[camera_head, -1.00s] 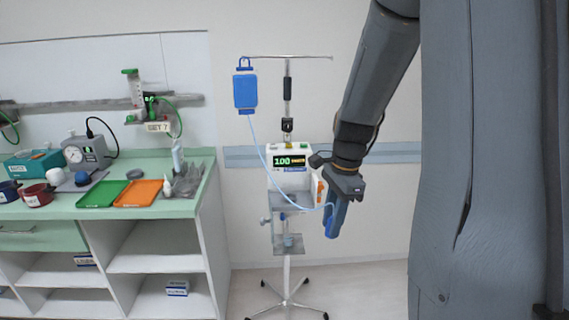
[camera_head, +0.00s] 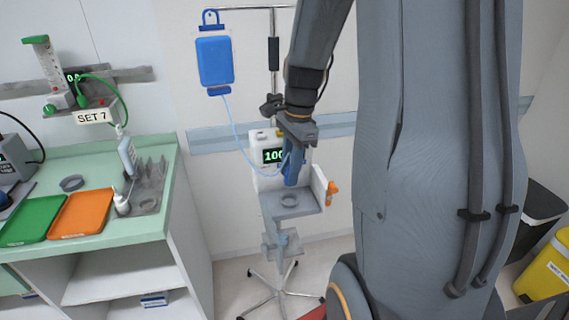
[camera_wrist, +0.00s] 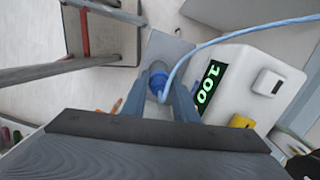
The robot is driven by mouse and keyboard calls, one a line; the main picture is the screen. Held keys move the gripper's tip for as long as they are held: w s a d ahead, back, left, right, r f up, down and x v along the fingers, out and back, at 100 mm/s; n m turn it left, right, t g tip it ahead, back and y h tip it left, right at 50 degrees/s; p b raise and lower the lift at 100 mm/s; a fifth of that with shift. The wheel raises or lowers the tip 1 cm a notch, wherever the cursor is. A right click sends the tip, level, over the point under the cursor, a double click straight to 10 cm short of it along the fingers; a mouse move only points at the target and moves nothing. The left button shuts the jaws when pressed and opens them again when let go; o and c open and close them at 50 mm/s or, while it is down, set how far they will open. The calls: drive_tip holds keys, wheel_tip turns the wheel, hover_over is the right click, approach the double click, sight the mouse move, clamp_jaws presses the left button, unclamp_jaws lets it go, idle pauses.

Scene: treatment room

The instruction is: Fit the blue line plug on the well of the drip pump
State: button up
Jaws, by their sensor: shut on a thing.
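The drip pump (camera_head: 262,140) is a white box on a pole stand, with a green "100" on its display. A grey shelf (camera_head: 312,208) juts from its front, and a round grey ring, the well (camera_head: 289,200), sits on it. My gripper (camera_head: 291,180) is above the well in the head view, pointing down. In the wrist view, it is shut on the blue line plug (camera_wrist: 157,83), with the pale blue line (camera_wrist: 235,34) running off to the upper right. The gap between plug and well is hard to judge. The well is hidden in the wrist view.
A blue drip bag (camera_head: 214,62) hangs from the pole left of my arm, and its line loops down to the gripper. An orange part (camera_head: 332,188) stands at the pump's right side. A green counter (camera_head: 120,236) with an orange tray (camera_head: 82,214) is at the left.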

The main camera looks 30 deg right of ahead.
drive_tip(key=shift+f+b, duration=2.15)
drive_tip(key=shift+s, duration=0.1)
drive_tip(key=shift+a+p, duration=0.15)
drive_tip(key=shift+p, duration=0.6)
drive_tip(key=shift+f, duration=0.45)
